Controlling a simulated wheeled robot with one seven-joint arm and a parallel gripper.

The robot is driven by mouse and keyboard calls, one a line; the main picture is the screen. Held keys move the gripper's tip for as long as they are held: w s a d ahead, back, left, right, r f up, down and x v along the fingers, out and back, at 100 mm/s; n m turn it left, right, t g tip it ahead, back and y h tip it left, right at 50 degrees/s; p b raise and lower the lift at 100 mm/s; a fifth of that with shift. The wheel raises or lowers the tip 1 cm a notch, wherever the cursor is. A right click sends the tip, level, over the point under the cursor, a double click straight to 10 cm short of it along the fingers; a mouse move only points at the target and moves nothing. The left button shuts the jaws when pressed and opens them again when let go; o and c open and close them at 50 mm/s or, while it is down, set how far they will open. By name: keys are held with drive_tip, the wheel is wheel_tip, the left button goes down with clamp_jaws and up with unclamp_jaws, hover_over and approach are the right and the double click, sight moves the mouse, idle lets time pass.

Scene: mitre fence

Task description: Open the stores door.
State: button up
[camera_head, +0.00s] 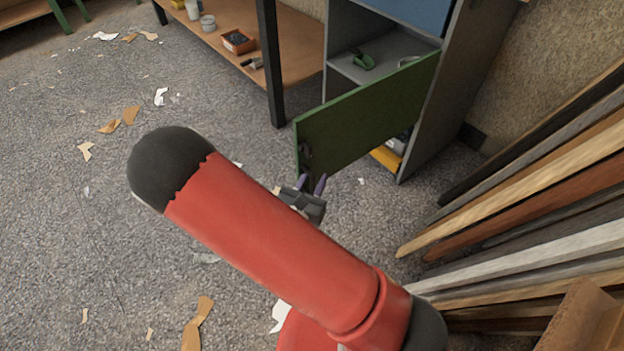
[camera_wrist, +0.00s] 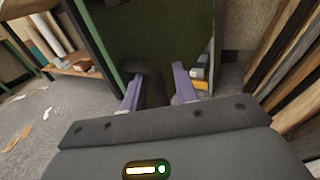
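The green stores door (camera_head: 370,110) stands swung out from the grey cabinet (camera_head: 440,110), attached at its right side, with the inside partly showing behind it. Its dark handle (camera_head: 305,155) is near the free left edge. In the wrist view the door (camera_wrist: 150,30) fills the upper middle and the handle (camera_wrist: 152,88) is a dark upright shape. My gripper (camera_head: 311,184) is just below the handle in the head view. In the wrist view its fingers (camera_wrist: 158,90) are apart, with the handle between them, close to the left finger; contact is unclear.
A wooden workbench (camera_head: 300,50) with a dark leg (camera_head: 270,70) stands left of the cabinet. Long timber boards (camera_head: 530,190) lean at the right. Yellow and other items (camera_head: 388,157) lie low in the cabinet. The floor at left is open, with paper scraps.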

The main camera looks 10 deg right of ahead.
drive_tip(key=v, duration=0.8)
drive_tip(key=shift+b, duration=0.3)
idle(0.3)
